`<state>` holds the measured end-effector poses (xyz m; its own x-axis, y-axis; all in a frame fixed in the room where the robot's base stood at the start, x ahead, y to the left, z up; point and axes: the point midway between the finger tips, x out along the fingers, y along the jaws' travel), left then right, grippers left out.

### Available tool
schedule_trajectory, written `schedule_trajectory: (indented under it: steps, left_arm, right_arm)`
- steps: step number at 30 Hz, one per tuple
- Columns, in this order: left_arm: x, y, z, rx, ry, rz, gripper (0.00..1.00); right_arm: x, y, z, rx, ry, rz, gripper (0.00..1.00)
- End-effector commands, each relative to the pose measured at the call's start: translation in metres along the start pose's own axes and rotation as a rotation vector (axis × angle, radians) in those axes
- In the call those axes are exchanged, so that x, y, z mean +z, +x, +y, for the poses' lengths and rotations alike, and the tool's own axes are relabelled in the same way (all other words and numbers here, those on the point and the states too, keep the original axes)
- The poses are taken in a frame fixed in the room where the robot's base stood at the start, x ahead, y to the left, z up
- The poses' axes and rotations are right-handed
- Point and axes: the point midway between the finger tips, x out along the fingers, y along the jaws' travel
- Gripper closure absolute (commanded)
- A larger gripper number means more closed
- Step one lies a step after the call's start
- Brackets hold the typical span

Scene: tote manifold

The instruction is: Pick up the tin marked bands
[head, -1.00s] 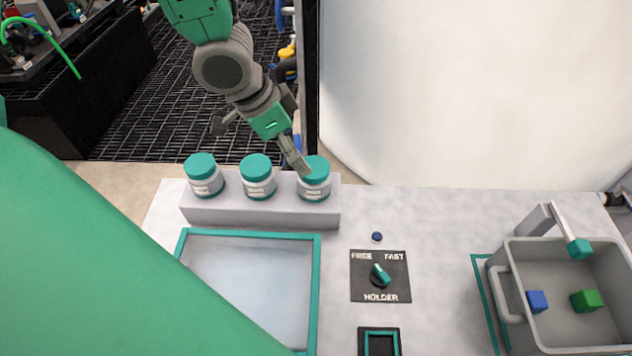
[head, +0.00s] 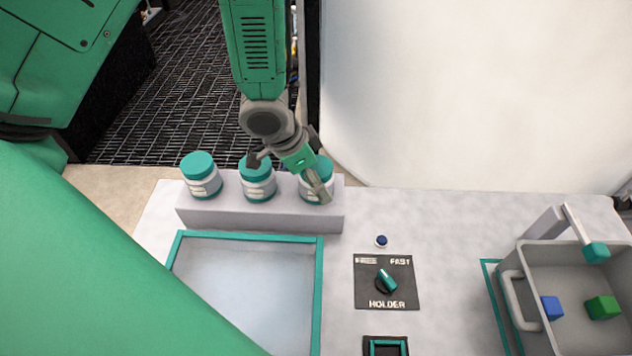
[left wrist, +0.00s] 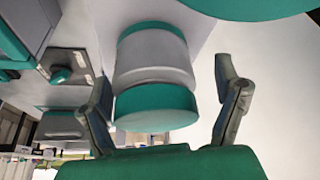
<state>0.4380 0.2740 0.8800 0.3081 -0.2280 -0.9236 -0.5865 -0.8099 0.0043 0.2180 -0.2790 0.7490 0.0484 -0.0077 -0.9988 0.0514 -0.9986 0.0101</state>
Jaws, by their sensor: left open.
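Three tins with teal lids and pale labels stand in a row on a grey ledge (head: 260,212): a left tin (head: 202,178), a middle tin (head: 258,183) and a right tin (head: 313,188). Their label words are too small to read. My left gripper (head: 288,174) is open above the ledge, one finger over the middle tin and the other in front of the right tin. In the left wrist view, one tin (left wrist: 153,75) shows between and beyond the spread fingers (left wrist: 167,103), with no clear contact. My right gripper is not in view.
A teal-rimmed tray (head: 319,290) lies in front of the ledge. To its right are a blue button (head: 381,241) and a HOLDER knob panel (head: 400,298). A grey tote (head: 535,262) at the right holds a blue block (head: 552,308) and a green block (head: 603,307).

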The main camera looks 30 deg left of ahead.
Motion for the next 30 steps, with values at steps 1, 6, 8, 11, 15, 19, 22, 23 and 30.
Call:
schedule_trajectory:
  steps: [1,6,8,11,15,19,22,23,30]
  left_arm:
    - [-0.001,-0.001,0.001,0.000,0.001,0.000,0.17]
    - [-0.002,-0.001,0.002,-0.001,0.002,-0.001,0.45]
    - [-0.002,-0.001,0.002,-0.001,0.002,-0.002,0.66]
    - [-0.002,-0.001,0.002,-0.001,0.002,-0.002,0.72]
    - [-0.001,-0.001,0.001,0.000,0.001,0.000,0.72]
    - [-0.003,-0.005,0.000,0.000,0.000,0.001,0.72]
    - [-0.008,-0.017,0.000,0.000,-0.001,0.004,0.72]
    - [-0.010,-0.022,0.000,0.000,0.000,0.004,0.72]
    - [-0.030,-0.069,0.001,0.000,-0.002,0.005,0.72]
  right_arm:
    - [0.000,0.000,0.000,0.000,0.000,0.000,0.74]
    - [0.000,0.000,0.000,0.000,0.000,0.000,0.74]
    - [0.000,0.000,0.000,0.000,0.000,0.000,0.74]
    - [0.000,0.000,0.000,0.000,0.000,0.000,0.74]
    - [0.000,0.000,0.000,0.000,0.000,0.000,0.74]
    - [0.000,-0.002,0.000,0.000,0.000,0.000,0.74]
    - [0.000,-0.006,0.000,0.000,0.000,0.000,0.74]
    - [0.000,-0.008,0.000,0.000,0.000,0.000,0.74]
    - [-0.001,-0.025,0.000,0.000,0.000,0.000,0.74]
